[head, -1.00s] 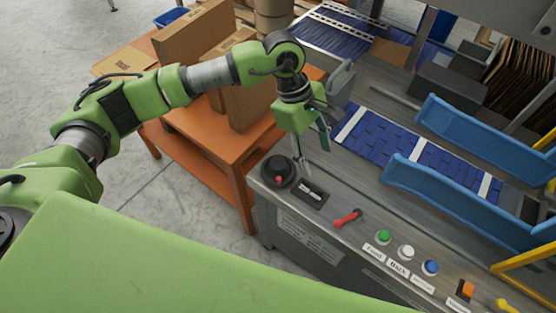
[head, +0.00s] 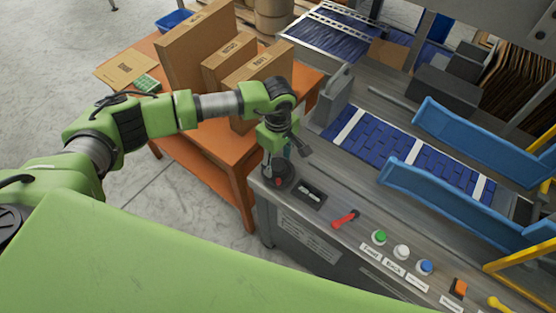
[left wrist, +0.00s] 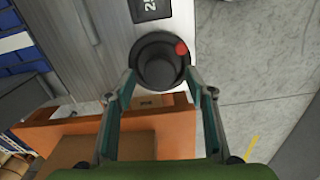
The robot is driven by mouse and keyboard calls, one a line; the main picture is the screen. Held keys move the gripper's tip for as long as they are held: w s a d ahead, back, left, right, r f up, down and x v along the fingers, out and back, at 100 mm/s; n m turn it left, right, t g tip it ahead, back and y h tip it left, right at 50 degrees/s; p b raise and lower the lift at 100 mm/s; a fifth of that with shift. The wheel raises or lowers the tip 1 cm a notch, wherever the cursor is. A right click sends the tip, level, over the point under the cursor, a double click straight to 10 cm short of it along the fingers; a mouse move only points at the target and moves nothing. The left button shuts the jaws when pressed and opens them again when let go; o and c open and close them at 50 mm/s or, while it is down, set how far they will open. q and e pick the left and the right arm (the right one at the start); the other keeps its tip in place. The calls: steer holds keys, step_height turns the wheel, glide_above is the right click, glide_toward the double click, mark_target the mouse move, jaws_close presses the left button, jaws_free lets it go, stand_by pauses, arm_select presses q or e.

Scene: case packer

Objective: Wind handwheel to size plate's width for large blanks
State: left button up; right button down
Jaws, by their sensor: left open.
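The handwheel (head: 280,178) is a dark round wheel with a red knob, at the left end of the machine's grey top. It also shows in the left wrist view (left wrist: 157,70), with the red knob at its upper right. My left gripper (head: 274,165) is over the handwheel and partly hides it in the head view. In the left wrist view my left gripper (left wrist: 160,80) is open, with one finger on each side of the wheel's near part; I cannot tell whether they touch it. A dark size plate or display (head: 310,193) lies beside the wheel, only partly readable.
A red lever (head: 346,218) and green, white and blue buttons (head: 402,252) line the panel to the right. Blue guide rails (head: 440,192) flank the blue conveyor (head: 408,152). An orange table (head: 235,187) with cardboard boxes (head: 195,45) stands close on the left.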

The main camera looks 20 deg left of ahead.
arm_select(q)
steer(key=shift+f, duration=0.8)
steer(key=c, duration=1.1)
